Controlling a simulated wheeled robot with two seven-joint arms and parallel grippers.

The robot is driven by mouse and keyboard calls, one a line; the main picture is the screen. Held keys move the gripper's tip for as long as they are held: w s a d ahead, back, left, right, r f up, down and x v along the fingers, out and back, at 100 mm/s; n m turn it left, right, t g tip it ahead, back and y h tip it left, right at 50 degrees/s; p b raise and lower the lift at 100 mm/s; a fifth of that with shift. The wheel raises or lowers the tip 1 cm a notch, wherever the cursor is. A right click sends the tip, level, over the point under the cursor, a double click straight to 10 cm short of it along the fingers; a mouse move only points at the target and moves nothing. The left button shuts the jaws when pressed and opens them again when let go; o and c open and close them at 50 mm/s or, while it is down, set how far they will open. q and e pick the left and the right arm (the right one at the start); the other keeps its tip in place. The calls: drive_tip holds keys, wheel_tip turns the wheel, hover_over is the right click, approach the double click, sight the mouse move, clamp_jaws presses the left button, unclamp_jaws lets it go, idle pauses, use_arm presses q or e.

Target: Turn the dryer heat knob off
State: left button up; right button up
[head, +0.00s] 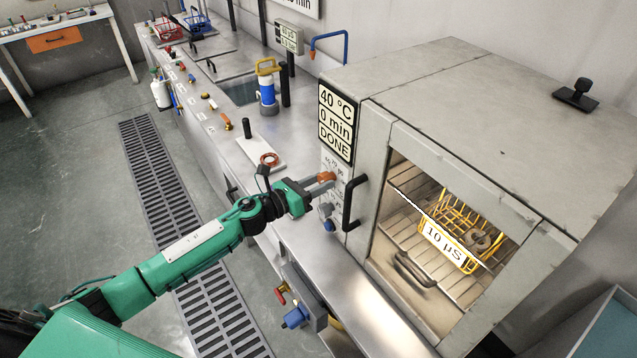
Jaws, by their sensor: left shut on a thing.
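The dryer is a grey box cabinet (470,100) on the right, with a display (336,122) reading 40 °C, 0 min, DONE. The heat knob (327,177) is orange and sits on the narrow front panel below the display, beside faint dial numbers. My left gripper (313,186) reaches it from the left and is shut on it. The fingers and the wrist hide part of the knob and its dial, so its exact setting cannot be read. A grey and blue knob (327,218) sits just below. My right gripper is out of view.
A black door handle (351,203) stands close right of the gripper. A yellow basket (462,225) tagged 10 µS sits behind the dryer window. The steel bench (290,230) carries a white tray (261,153) and a blue-white container (267,92).

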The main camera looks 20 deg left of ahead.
use_arm(q)
drive_tip(key=n+p, duration=0.1)
drive_tip(key=n, duration=0.4)
drive_tip(key=shift+n, duration=0.4)
drive_tip(key=n+p, duration=0.1)
drive_tip(key=n, duration=0.5)
drive_tip(key=shift+p, duration=0.3)
drive_tip(key=n+p, duration=0.1)
drive_tip(key=n, duration=0.5)
drive_tip(key=shift+n+p, duration=0.3)
drive_tip(key=n+p, duration=0.1)
drive_tip(key=n, duration=0.4)
drive_tip(key=shift+n, duration=0.4)
drive_tip(key=o, duration=1)
